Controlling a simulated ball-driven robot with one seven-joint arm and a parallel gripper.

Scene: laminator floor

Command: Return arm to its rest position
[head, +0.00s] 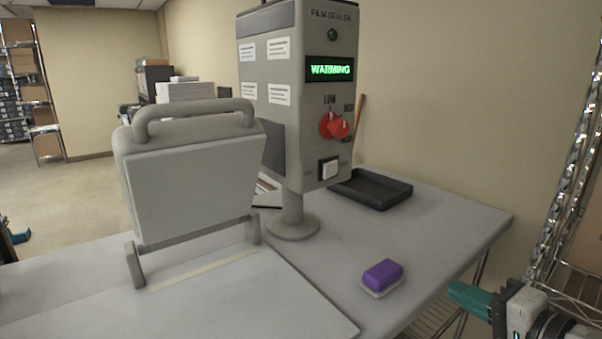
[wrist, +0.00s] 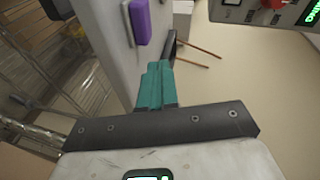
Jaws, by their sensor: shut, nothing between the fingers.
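My gripper (head: 468,295) is at the lower right of the head view, just off the right edge of the table. Its teal fingers (wrist: 155,86) are together and empty in the wrist view. My arm comes in from the lower right corner of the head view. The film sealer (head: 300,120) stands on the table with its screen (head: 330,69) reading "WARMING" in green. Its red knob (head: 334,125) and white rocker switch (head: 328,169) are on the same face. The gripper touches none of these.
A purple block (head: 383,274) on a pale base lies on the grey table (head: 450,225) near its right edge, left of my gripper. A black tray (head: 372,189) sits behind it. A raised grey lid with a handle (head: 190,180) stands at left. A wire shelf (head: 570,190) is close at right.

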